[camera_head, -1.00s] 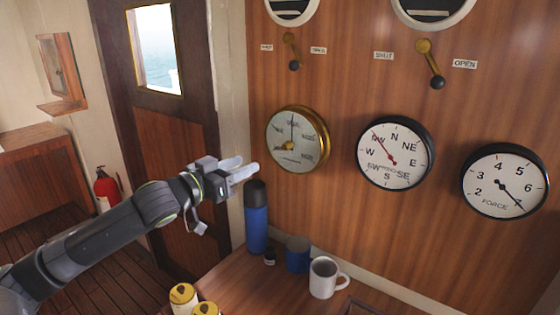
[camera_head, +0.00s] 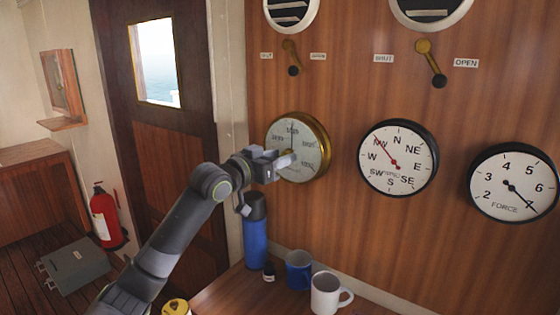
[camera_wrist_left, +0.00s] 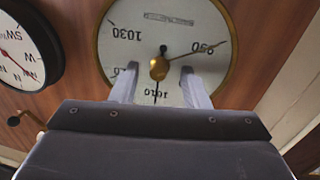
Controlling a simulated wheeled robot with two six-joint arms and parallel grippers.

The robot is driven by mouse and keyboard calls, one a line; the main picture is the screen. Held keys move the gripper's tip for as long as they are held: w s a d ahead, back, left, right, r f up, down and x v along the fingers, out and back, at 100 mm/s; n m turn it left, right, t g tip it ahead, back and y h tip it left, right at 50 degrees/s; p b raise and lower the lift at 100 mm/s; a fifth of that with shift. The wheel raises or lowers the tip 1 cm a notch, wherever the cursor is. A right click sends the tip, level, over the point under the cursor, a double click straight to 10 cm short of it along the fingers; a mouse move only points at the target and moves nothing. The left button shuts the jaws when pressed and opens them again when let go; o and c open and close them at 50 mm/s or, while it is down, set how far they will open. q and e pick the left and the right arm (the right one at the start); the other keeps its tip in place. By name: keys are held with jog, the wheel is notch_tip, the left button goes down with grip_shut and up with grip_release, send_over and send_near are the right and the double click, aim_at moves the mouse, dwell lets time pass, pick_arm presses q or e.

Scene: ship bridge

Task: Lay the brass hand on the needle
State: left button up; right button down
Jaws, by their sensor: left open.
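The barometer (camera_head: 318,125) has a round brass rim and a pale dial and hangs on the wood wall. In the left wrist view it appears upside down. Its brass hand (camera_wrist_left: 205,50) runs from a central brass knob (camera_wrist_left: 159,67) toward the 990 mark. The dark needle (camera_wrist_left: 155,92) points toward 1010, so the two lie well apart. My left gripper (camera_head: 289,160) is at the dial's lower left in the head view. In the wrist view its open fingers (camera_wrist_left: 160,88) straddle the needle's side of the knob, with nothing between them gripped. Contact with the dial cannot be told.
A blue flask (camera_head: 256,240), a blue mug (camera_head: 298,270) and a white mug (camera_head: 326,294) stand on the shelf below. A wind-direction dial (camera_head: 397,158) and a force dial (camera_head: 513,183) hang to the right. A brass lever (camera_head: 291,55) sits above.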

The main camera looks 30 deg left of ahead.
pick_arm(q)
jog(key=shift+w+d, duration=0.1)
jog(key=shift+w, duration=0.15)
jog(key=shift+c, duration=0.4)
grip_shut()
